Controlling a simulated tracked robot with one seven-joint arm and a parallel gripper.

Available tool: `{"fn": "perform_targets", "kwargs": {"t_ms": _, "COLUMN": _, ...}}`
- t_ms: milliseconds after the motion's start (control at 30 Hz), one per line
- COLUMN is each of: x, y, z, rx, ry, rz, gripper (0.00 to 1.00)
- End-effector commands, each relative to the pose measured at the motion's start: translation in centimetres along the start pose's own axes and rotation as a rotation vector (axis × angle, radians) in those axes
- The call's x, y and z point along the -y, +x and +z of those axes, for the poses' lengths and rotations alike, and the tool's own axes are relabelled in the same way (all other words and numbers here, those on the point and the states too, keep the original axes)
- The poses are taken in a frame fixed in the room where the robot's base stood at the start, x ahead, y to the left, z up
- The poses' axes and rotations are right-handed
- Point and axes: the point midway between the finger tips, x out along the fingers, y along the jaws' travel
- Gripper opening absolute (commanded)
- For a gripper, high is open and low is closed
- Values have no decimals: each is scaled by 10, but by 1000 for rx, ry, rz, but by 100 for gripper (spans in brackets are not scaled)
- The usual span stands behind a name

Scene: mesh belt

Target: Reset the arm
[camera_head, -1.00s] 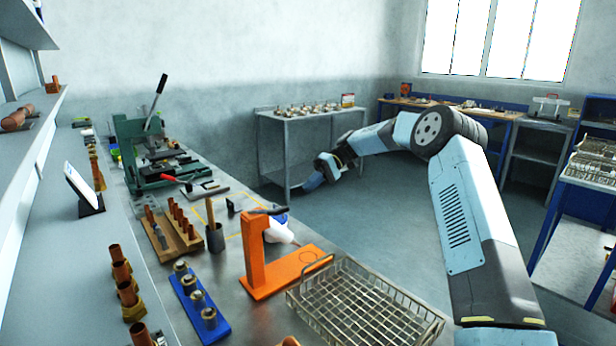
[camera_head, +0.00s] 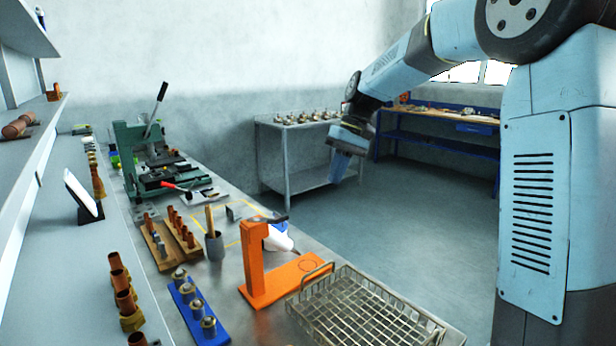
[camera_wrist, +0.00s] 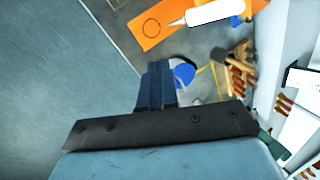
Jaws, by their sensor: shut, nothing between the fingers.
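My gripper (camera_head: 341,166) hangs at the end of my raised arm in the head view, pointing down over the open floor beyond the bench. It also shows in the wrist view (camera_wrist: 157,72), where its two blue fingers lie together, shut and empty. It touches nothing that I can see. In the head view my arm's blue and dark links fill the right side and hide part of the window and the room behind.
The metal bench holds an orange stand (camera_head: 284,280), a wire basket (camera_head: 372,312), a blue rack (camera_head: 197,312), a wooden rack (camera_head: 158,246) and a green press (camera_head: 130,150). A grey table (camera_head: 290,185) stands behind my gripper. The floor (camera_head: 420,240) is clear.

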Motion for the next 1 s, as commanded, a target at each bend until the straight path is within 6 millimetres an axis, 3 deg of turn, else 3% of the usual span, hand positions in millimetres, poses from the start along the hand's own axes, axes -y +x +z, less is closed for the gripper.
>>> {"fn": "perform_targets", "kwargs": {"t_ms": 500, "x": -3, "y": -35, "z": 134, "rx": -198, "ry": 126, "rz": 250, "gripper": 0}}
{"fn": "perform_targets", "kwargs": {"t_ms": 1000, "x": -19, "y": -32, "z": 263, "rx": -422, "ry": 236, "rz": 401, "gripper": 0}}
